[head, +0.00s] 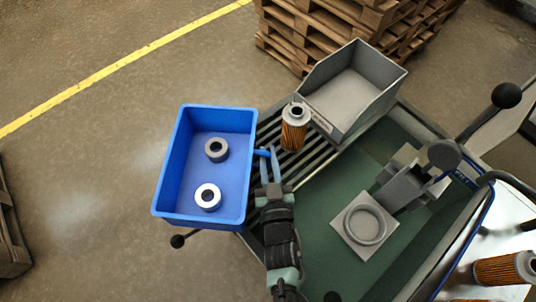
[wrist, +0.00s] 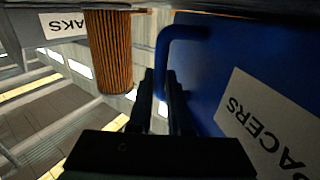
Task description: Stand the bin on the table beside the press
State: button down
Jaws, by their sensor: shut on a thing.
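The blue bin (head: 237,170) holds two grey ring-shaped spacers (head: 216,149) (head: 208,197). In the wrist view its wall (wrist: 205,100) carries a label whose visible letters read "PACERS". My gripper (head: 268,156) is shut on the blue handle at the bin's right side; the handle (wrist: 180,34) shows beyond my fingers (wrist: 160,95). The bin looks about level, beyond the left edge of the table (head: 320,230), over the floor. The press (head: 405,185), grey with a black-knobbed lever, stands on the table's right part, with a round seat (head: 365,225) in front.
An orange pleated cartridge (head: 294,130) stands on the slatted part of the table, close to my gripper; it also shows in the wrist view (wrist: 108,50). A grey open bin (head: 350,95) stands behind it. Green tabletop lies clear between my arm and the press. Pallets (head: 330,25) stand behind.

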jog(key=shift+f, duration=0.1)
jog(key=c, duration=1.2)
grip_release()
jog(key=shift+f, duration=0.1)
jog(key=shift+c, duration=0.2)
jog(key=o, duration=0.4)
